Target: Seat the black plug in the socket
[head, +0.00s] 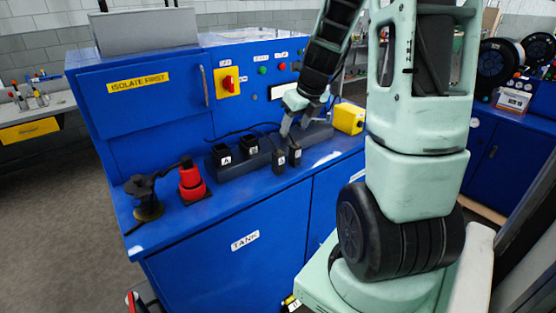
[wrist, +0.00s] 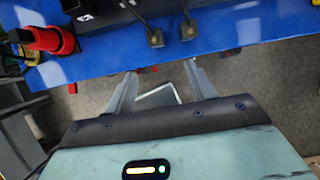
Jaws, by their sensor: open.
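Two small black plugs stand side by side near the bench's front edge in the head view, a left one (head: 279,161) and a right one (head: 295,154). The wrist view also shows the left plug (wrist: 155,38) and the right plug (wrist: 188,29), each with a black cable. Two black sockets stand to their left, labelled A (head: 222,156) and B (head: 250,144). My gripper (head: 294,130) is open and empty, above and close to the plugs in the head view. In the wrist view its fingertips (wrist: 162,69) are spread, with the plugs ahead of them and apart from them.
A red block (head: 192,183) and a dark pedestal-like object (head: 147,205) stand on the bench's left. A yellow box (head: 349,118) stands on the right. Behind rises a blue panel (head: 140,115) with a red-and-yellow switch (head: 228,81). The bench front (head: 225,205) is clear.

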